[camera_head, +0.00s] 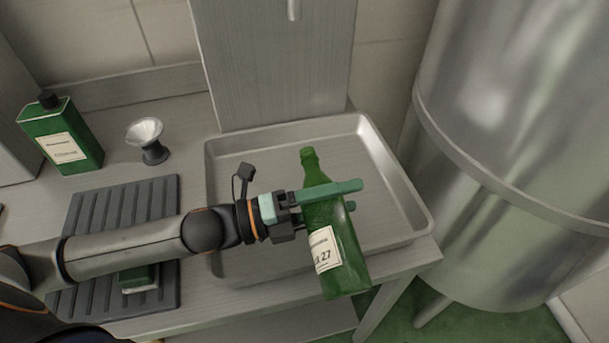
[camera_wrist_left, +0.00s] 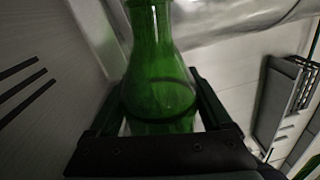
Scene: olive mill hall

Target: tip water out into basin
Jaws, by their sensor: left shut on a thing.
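A green glass bottle (camera_head: 337,247) with a white label reading 27 is in my left gripper (camera_head: 331,197), which is shut around its body. The bottle is tilted over the basin (camera_head: 233,160), a shallow metal tray, with its neck toward the back and its base toward the front edge. In the left wrist view the bottle (camera_wrist_left: 158,75) stands between both fingers (camera_wrist_left: 160,115), with a curved line visible in the glass. The mouth is out of that view. I cannot see any water stream. My right gripper is not in view.
A green square bottle (camera_head: 64,143) and a small funnel (camera_head: 150,140) stand at the left. A ribbed dark mat (camera_head: 85,205) with a green object on it lies under my left arm. A large steel tank (camera_head: 510,130) stands close at the right.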

